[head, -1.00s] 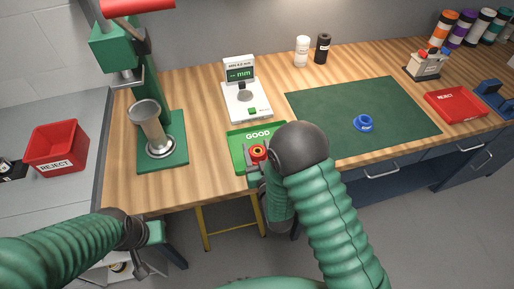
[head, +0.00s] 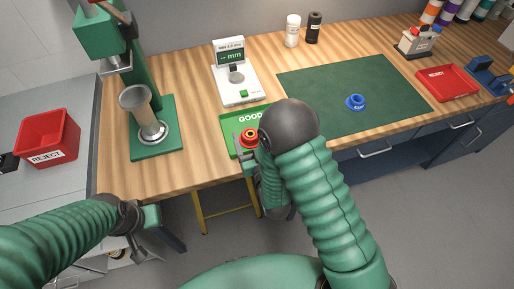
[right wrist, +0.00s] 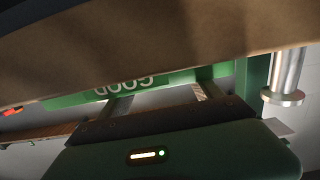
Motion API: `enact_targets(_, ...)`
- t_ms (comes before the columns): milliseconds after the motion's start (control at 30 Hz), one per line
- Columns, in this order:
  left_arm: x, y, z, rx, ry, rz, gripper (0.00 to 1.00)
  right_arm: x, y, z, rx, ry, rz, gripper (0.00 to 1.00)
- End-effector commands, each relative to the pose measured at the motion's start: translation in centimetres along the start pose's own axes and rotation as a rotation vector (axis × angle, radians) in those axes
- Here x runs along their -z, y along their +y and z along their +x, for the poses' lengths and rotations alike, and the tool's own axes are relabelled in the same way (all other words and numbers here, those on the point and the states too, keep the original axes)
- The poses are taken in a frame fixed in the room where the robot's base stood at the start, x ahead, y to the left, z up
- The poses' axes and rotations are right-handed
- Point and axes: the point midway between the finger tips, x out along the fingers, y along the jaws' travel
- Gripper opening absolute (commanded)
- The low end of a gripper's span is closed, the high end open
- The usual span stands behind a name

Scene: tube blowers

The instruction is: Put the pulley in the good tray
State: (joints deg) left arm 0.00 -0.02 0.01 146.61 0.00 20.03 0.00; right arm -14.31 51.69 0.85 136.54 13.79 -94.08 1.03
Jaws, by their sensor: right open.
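A small red round part with a yellow ring and dark centre (head: 250,136) is at the green good tray (head: 231,121), beside my right gripper (head: 243,150). It looks like a pulley. A blue flanged round part (head: 356,102), also pulley-like, stands on the dark green mat. My right gripper is open, its fingers apart at the tray's near part; the right wrist view shows them apart (right wrist: 162,98), with the good tray upside down (right wrist: 180,76). Whether the fingers touch the red part is unclear. My left gripper (head: 137,245) hangs low, left of the bench; its jaws are unclear.
A gauge (head: 235,82) stands behind the good tray, and a green press (head: 152,150) stands left of it. A red reject tray (head: 449,82) is at the right, a red reject bin (head: 47,139) at the left. The green mat (head: 320,85) is mostly clear.

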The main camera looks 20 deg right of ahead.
Motion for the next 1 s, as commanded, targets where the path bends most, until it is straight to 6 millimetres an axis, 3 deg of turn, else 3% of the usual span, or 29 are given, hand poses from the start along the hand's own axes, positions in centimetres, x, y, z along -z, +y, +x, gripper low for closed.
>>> enact_targets(133,-0.2,0.0,0.6,0.000,-0.003,0.000,0.00,0.0,0.0,-4.5,0.002,0.001,0.000,0.74)
enact_targets(233,0.4,0.0,-1.9,0.000,-0.002,0.000,0.00,0.7,0.0,-7.3,0.001,0.000,-0.001,0.74)
enact_targets(333,0.8,0.0,-3.5,0.000,-0.001,0.000,0.00,0.7,-0.1,-8.6,0.000,0.001,0.001,0.74)
enact_targets(533,0.9,0.0,-4.2,0.000,-0.002,0.000,0.00,0.4,0.0,-9.7,-0.001,0.012,0.001,0.74)
enact_targets(1000,0.9,0.0,-4.0,0.000,-0.002,0.000,0.00,0.3,0.1,-9.7,-0.003,0.015,0.002,0.74)
